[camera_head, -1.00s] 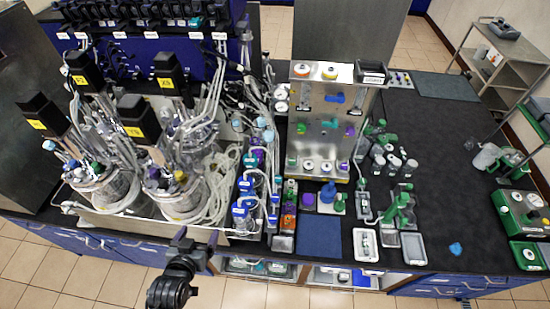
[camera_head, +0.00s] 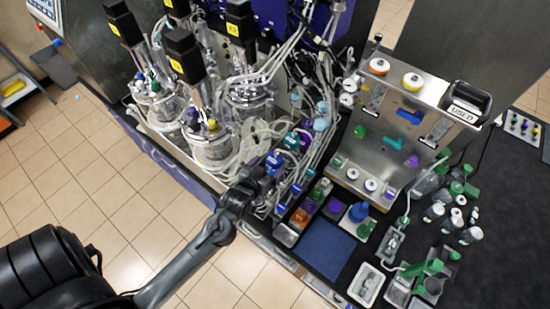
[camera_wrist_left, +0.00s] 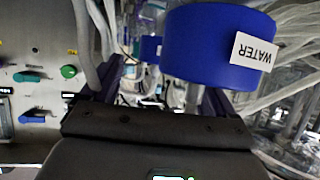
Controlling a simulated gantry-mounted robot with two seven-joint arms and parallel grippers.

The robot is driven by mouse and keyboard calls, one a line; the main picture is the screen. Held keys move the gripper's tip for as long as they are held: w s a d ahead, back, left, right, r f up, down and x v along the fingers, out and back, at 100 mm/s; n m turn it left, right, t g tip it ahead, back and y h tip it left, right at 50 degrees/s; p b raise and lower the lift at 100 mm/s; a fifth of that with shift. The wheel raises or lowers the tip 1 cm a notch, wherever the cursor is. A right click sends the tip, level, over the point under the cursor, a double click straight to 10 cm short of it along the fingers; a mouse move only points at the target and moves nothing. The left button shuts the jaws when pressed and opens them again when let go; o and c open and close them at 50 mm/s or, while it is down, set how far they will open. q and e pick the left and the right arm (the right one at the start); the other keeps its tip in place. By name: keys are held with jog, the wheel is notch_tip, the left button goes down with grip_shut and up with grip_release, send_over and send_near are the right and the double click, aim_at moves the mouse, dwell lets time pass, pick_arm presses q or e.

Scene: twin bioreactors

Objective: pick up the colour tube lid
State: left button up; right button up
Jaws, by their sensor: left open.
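My left gripper (camera_head: 265,175) reaches in from the left over the row of small bottles with blue and teal caps. In the left wrist view its two dark fingers (camera_wrist_left: 160,98) stand apart, with nothing clearly held between them. A large blue lid labelled WATER (camera_wrist_left: 205,45) is close in front of the fingers; I cannot tell if they touch it. Blue caps (camera_head: 273,160) show beside the gripper in the head view, partly hidden by it. I cannot tell which lid is the colour tube lid. My right gripper is not in view.
Glass reactors (camera_head: 210,140) with black tops and loose tubing stand left of the gripper. A steel panel (camera_head: 395,135) with coloured knobs stands to the right. A blue mat (camera_head: 325,248) lies clear at the front. Several green-capped bottles (camera_head: 440,210) crowd the right side.

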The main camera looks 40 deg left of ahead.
aim_at(273, 160)
pick_arm(q)
jog(key=shift+w+a+f+p, duration=0.1)
jog(key=shift+w+p, duration=0.05)
jog(key=shift+w, duration=0.25)
jog(key=shift+w+a+f+p, duration=0.1)
jog(key=shift+w+p, duration=0.05)
jog(key=shift+w, duration=0.2)
jog(key=p+x, duration=0.1)
jog(key=x, duration=0.2)
jog(key=shift+w+r, duration=0.1)
jog(key=shift+r, duration=0.05)
jog(key=shift+w+a+f, duration=0.1)
jog(key=shift+w+f, duration=0.2)
jog(key=shift+w, duration=0.1)
jog(key=c, duration=1.1)
jog(key=shift+o, duration=0.2)
